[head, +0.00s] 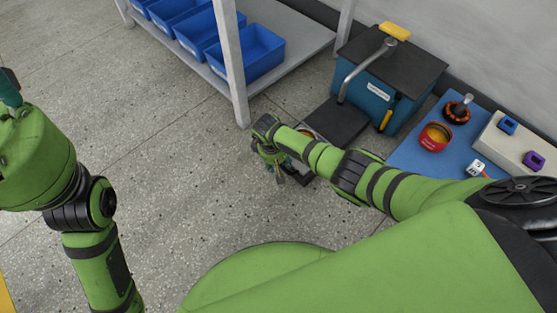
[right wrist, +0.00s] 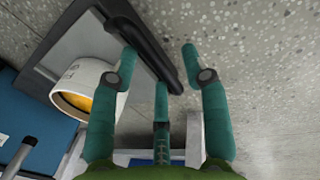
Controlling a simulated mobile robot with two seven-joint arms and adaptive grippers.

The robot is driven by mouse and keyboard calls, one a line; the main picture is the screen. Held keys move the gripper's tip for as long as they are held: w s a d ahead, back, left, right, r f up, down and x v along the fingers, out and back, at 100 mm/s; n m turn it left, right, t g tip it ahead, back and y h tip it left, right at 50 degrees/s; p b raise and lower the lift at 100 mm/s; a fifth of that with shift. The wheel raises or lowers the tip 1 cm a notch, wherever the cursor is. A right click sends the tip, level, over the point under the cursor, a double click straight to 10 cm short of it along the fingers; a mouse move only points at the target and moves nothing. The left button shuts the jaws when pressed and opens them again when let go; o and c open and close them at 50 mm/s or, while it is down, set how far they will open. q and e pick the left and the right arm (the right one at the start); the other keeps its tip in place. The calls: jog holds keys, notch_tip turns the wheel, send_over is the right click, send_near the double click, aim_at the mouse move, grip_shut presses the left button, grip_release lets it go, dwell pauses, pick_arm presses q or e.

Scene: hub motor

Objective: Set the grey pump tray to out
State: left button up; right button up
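The pump is a blue box (head: 378,85) with a dark top, a grey lever and a yellow grip. A dark grey tray (head: 338,122) extends from its front over the floor. The tray also shows in the right wrist view (right wrist: 98,40), with a black bar handle (right wrist: 148,40) along its edge. My right gripper (head: 279,168) is at the tray's outer end. In the right wrist view its fingers (right wrist: 160,52) are spread with the handle between them; contact is unclear. My left gripper (head: 10,88) is only partly visible at the left edge.
A white cup with orange contents (right wrist: 84,90) stands at the tray in the right wrist view. A blue mat (head: 415,155) holds a red tin (head: 435,137) and small items. A shelf (head: 290,45) with blue bins stands behind. Floor left of my right gripper is clear.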

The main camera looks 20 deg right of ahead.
jog(key=shift+a, duration=0.1)
notch_tip(320, 180, up, 12)
jog(key=a, duration=0.1)
jog(key=shift+s+a, duration=0.4)
jog(key=shift+f, duration=0.1)
dwell(0.4)
